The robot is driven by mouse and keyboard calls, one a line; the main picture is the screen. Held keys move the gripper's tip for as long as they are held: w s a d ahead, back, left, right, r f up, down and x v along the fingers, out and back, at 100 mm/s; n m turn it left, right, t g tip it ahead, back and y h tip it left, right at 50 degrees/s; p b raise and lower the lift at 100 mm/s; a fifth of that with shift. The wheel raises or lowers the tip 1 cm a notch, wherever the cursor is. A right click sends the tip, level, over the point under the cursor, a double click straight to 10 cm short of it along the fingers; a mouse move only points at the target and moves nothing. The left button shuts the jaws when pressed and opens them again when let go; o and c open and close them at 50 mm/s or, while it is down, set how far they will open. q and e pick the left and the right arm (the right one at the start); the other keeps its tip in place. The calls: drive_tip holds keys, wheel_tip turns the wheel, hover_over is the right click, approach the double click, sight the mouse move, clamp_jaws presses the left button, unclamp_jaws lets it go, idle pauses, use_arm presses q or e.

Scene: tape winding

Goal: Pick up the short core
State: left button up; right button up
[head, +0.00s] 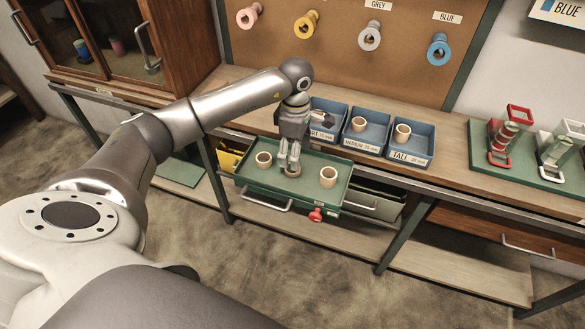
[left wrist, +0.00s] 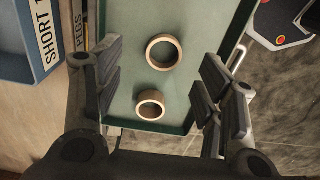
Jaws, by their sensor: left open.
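The green tray (head: 307,160) holds three tan ring cores. One low core (head: 292,175), which looks the shortest, is at the middle under my left gripper (head: 290,163) and partly hidden by it. A taller core (head: 264,165) stands to its left and another (head: 328,184) to its right. In the left wrist view my open, empty gripper (left wrist: 160,78) spans the tray. A thin-walled core (left wrist: 163,68) lies between and beyond the fingers, and a second core (left wrist: 150,116) is nearer the tray's end. My right gripper is not in view.
Blue bins (head: 356,141) labelled by height stand on the bench behind the tray. Coloured spools (head: 369,37) hang on the board above. Tape dispensers (head: 503,140) stand on a green mat at the right.

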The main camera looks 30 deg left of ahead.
sight(292, 172)
use_arm(q)
drive_tip(key=f, duration=0.2)
drive_tip(key=s+f+p, duration=0.1)
drive_tip(key=f, duration=0.1)
drive_tip(key=shift+a+f, duration=0.2)
drive_tip(key=shift+w+f, duration=0.15)
drive_tip(key=shift+f, duration=0.2)
drive_tip(key=c, duration=0.8)
